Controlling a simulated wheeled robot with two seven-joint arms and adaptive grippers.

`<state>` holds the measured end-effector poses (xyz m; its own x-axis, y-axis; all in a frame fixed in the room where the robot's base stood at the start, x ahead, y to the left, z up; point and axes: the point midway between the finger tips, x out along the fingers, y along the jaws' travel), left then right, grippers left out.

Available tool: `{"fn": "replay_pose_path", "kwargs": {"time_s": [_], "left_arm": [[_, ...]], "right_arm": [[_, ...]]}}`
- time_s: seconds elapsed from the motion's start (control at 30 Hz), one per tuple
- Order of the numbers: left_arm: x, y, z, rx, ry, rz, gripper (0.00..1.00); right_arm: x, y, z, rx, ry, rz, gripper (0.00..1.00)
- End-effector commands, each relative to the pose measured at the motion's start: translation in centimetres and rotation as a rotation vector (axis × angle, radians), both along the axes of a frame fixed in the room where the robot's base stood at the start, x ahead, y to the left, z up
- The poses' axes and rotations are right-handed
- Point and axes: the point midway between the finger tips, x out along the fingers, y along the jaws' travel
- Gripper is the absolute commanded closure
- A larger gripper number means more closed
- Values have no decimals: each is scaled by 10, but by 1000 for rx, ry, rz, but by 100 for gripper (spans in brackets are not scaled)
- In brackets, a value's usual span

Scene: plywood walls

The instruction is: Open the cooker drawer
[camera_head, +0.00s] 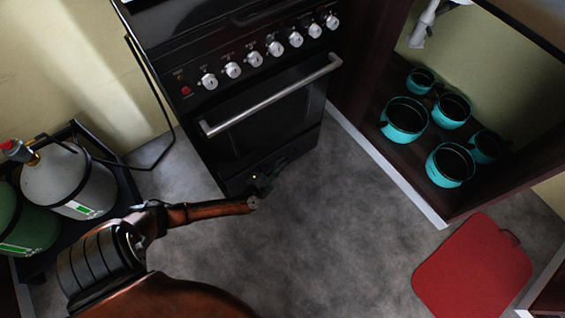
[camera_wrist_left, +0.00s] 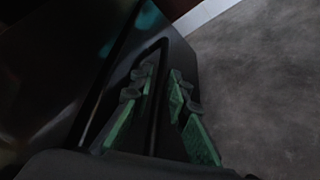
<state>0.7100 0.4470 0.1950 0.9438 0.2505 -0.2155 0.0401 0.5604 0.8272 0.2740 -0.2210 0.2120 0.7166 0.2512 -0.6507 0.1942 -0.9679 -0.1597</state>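The black cooker (camera_head: 262,85) stands at the top of the head view. Its drawer (camera_head: 236,185) is the low dark panel under the oven door and looks shut. My left gripper (camera_head: 266,179) is at the drawer's front, near its middle. In the left wrist view its green-padded fingers (camera_wrist_left: 160,88) are apart, and a dark edge of the drawer front shows between them. The dark tones hide whether the pads touch it. My right gripper is not in view.
The oven door has a long metal handle (camera_head: 270,97) above the drawer. Gas cylinders (camera_head: 70,180) stand at the left. An open cabinet at the right holds several teal pots (camera_head: 404,120). A red board (camera_head: 472,270) lies on the floor. The grey floor (camera_head: 340,220) before the cooker is clear.

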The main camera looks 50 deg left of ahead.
Motion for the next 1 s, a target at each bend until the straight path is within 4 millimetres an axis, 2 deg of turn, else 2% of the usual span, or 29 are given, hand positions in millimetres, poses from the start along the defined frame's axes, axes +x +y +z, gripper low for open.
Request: {"fn": "replay_pose_path", "kwargs": {"time_s": [0.3,0.53,1.0], "left_arm": [[2,1,0,1,0,0,85],[2,1,0,1,0,0,100],[1,1,0,1,0,0,100]], "right_arm": [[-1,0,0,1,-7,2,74],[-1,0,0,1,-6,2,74],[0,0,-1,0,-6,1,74]]}}
